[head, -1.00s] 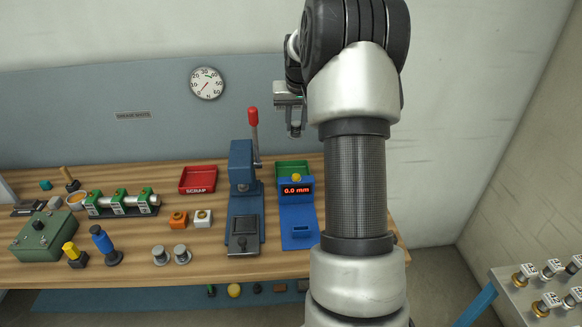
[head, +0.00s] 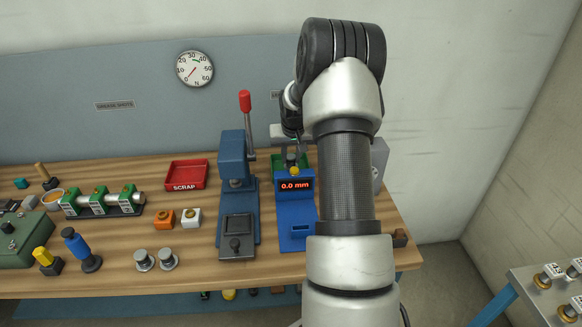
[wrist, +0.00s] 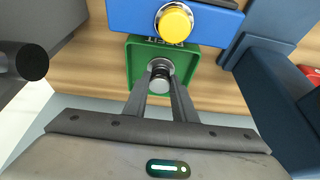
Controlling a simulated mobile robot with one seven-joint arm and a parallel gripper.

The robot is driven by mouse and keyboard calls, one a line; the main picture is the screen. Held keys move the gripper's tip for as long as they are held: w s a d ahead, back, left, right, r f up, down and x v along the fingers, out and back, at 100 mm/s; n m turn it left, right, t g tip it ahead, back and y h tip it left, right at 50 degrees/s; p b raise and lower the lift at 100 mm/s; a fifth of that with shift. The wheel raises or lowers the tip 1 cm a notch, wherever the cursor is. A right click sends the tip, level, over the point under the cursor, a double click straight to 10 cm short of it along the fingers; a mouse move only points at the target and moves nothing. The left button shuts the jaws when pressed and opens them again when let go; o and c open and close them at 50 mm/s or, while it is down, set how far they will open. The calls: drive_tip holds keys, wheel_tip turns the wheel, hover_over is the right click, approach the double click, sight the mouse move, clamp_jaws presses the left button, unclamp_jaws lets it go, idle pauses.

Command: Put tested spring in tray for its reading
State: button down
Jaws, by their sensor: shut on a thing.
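My gripper (wrist: 160,84) is shut on a small silvery round piece, seen end-on, which I take for the spring (wrist: 161,70). In the wrist view it is over the inside of the green tray (wrist: 135,72); whether it touches the floor I cannot tell. In the head view the green tray (head: 276,160) is behind the blue gauge (head: 296,212), which reads 0.0 mm. My gripper (head: 292,158) is low over that tray, partly hidden by my arm. The red SCRAP tray (head: 186,185) is empty, left of the press.
The blue press (head: 237,190) with a red-knobbed lever stands just left of the gauge. The gauge's yellow button (wrist: 173,22) is close to the green tray. Orange and white blocks (head: 178,217) and two metal pieces (head: 156,260) sit on the bench further left.

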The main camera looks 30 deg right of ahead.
sight(292, 162)
drive_tip(key=shift+f, duration=1.85)
drive_tip(key=shift+f, duration=0.1)
drive_tip(key=shift+f+b, duration=0.15)
drive_tip(key=shift+b, duration=0.15)
drive_tip(key=c, duration=1.5)
unclamp_jaws()
drive_tip(key=shift+o, duration=0.2)
drive_tip(key=shift+r+p, duration=0.35)
drive_tip(key=shift+r, duration=0.05)
drive_tip(key=v, duration=1.1)
drive_tip(key=shift+s+r, duration=0.2)
drive_tip(key=shift+r, duration=0.05)
